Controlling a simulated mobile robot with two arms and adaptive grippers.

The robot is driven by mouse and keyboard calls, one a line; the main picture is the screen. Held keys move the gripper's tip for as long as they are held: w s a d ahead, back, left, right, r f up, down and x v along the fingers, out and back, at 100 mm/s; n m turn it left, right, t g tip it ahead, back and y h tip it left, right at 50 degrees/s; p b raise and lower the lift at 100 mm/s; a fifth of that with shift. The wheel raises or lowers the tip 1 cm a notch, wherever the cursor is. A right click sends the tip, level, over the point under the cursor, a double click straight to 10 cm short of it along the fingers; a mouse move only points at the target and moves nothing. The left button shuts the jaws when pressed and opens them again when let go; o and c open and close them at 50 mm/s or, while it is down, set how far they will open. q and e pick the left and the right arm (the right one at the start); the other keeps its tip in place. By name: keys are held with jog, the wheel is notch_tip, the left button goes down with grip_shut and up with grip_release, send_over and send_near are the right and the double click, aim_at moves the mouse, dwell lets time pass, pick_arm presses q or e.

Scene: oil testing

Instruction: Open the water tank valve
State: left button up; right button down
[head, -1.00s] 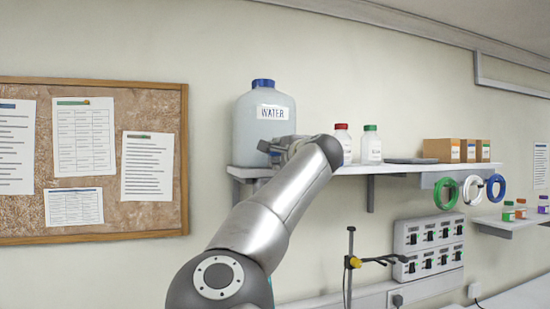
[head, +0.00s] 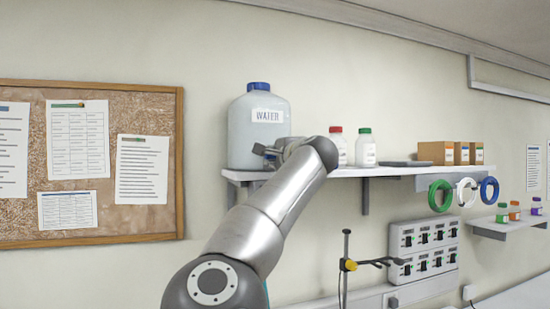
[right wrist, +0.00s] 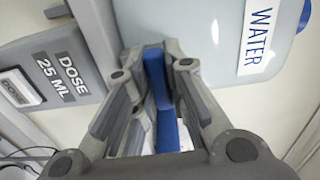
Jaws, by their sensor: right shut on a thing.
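The water tank (head: 258,120) is a pale translucent jug with a blue cap and a WATER label, standing upright on the wall shelf. My right gripper (head: 264,152) is at the tank's lower front right, and its wrist hides that part. In the right wrist view, the gripper (right wrist: 155,70) has its fingers closed around a blue valve handle (right wrist: 157,90) beside the tank (right wrist: 212,40). Most of the valve body is hidden by the fingers. My left gripper is not in view.
A grey DOSE 25 ML box (right wrist: 50,75) is left of the fingers in the wrist view. A red-capped bottle (head: 337,150) and a green-capped bottle (head: 366,150) stand right of the tank. The shelf (head: 390,172) also bears boxes (head: 435,153). A stand (head: 346,270) is below.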

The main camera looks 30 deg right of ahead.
jog(key=n+b, duration=0.2)
jog(key=n, duration=0.2)
jog(key=shift+f+b, duration=0.15)
jog(key=shift+b, duration=0.2)
jog(key=n+b, duration=0.2)
jog(key=n, duration=0.3)
jog(key=shift+d+n, duration=0.1)
jog(key=shift+n, duration=0.3)
jog(key=n+b, duration=0.1)
jog(key=n, duration=0.3)
jog(key=shift+r, duration=0.2)
jog(key=shift+r+n+b, duration=0.15)
jog(key=shift+n+b, duration=0.3)
jog(key=shift+n, duration=1.45)
jog(key=shift+s, duration=0.1)
jog(key=c, duration=1.8)
grip_release()
jog(key=o, duration=0.4)
jog(key=shift+w, duration=0.25)
jog(key=shift+c, duration=0.2)
jog(key=shift+s, duration=0.15)
